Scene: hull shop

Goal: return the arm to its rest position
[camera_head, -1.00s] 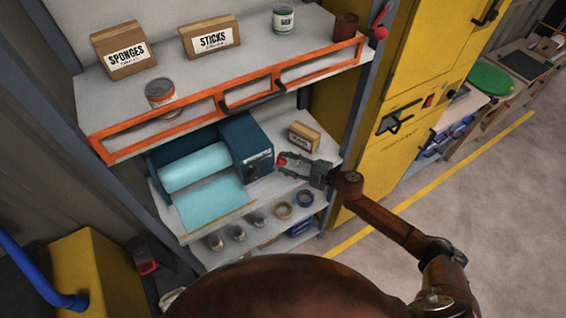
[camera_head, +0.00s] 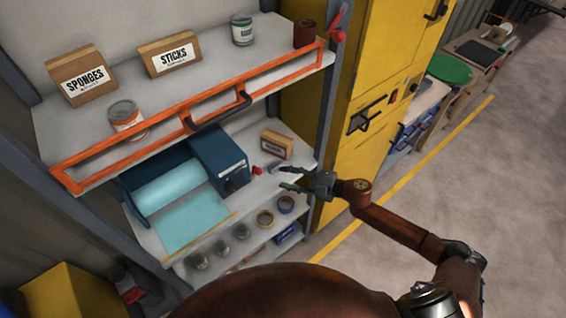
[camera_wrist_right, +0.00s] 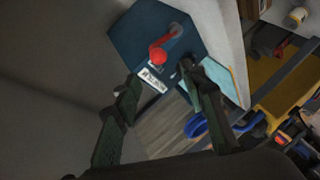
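My right arm (camera_head: 405,232) reaches in from the lower right. Its gripper (camera_head: 279,177) is over the right part of the lower shelf, with its fingers spread and nothing between them. A blue dispenser box (camera_head: 218,160) with a light blue roll stands on that shelf. Its red knob (camera_head: 257,170) lies just left of the fingertips, apart from them. In the right wrist view the open fingers (camera_wrist_right: 160,76) point toward the blue box, and the red knob (camera_wrist_right: 157,55) on its crank shows beyond the tips. My left gripper is not in view.
A small cardboard box (camera_head: 276,145) stands close behind the right gripper. The upper shelf, with an orange rail (camera_head: 66,181), hangs above. Tape rolls (camera_head: 265,218) and cans sit on a level below. A yellow cabinet (camera_head: 350,60) stands to the right; the floor beyond is clear.

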